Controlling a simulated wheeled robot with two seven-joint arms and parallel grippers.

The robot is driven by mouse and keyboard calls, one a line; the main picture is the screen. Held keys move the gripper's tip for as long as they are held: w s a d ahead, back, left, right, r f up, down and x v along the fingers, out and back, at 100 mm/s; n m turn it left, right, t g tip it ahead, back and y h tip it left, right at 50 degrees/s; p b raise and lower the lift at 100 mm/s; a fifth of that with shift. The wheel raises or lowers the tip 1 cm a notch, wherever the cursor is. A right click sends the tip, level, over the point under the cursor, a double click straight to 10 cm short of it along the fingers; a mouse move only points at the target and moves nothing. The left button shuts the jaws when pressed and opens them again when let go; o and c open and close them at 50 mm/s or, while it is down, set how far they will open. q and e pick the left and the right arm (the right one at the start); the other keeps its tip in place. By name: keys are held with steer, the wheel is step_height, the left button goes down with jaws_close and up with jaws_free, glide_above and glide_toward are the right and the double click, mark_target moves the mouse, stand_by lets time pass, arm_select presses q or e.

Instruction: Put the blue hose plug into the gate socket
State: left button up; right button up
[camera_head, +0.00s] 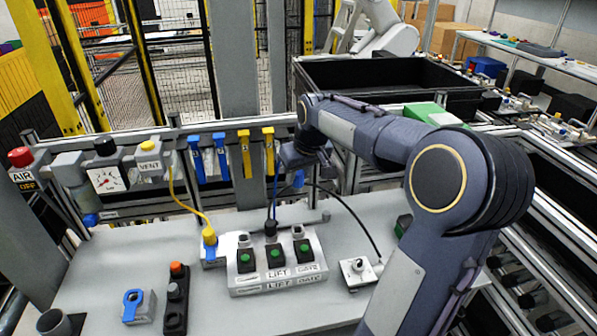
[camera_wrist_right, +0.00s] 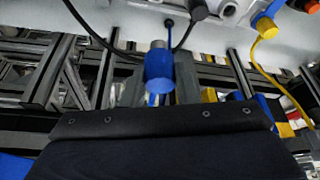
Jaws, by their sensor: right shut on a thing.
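My right gripper (camera_head: 298,172) is above the back edge of the grey bench, behind the socket block (camera_head: 236,285). It is shut on the blue hose plug (camera_head: 298,179). In the right wrist view the blue plug (camera_wrist_right: 159,70) with its grey metal end sits between the fingers (camera_wrist_right: 160,88). The block carries LIFT and GATE labels. The gate socket (camera_head: 298,231) appears to be the grey one at the block's back right, in the GATE column. The plug is apart from it, higher and farther back. My left gripper is not in view.
A blue line runs up from a black fitting (camera_head: 271,228) on the block. A black cable loops to a small grey box (camera_head: 357,272). A yellow plug (camera_head: 209,238) with a yellow hose stands left of the block. Blue and yellow hangers line the back rail.

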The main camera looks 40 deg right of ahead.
steer(key=shift+f+b, duration=4.7)
steer(key=shift+f, duration=1.55)
steer(key=shift+f+b, duration=1)
steer(key=shift+f, duration=0.45)
steer(key=o, duration=1)
steer(key=shift+o, duration=0.2)
steer(key=shift+r, duration=0.1)
steer(key=v, duration=0.7)
steer(key=shift+s+r, duration=0.25)
steer(key=shift+r, duration=0.05)
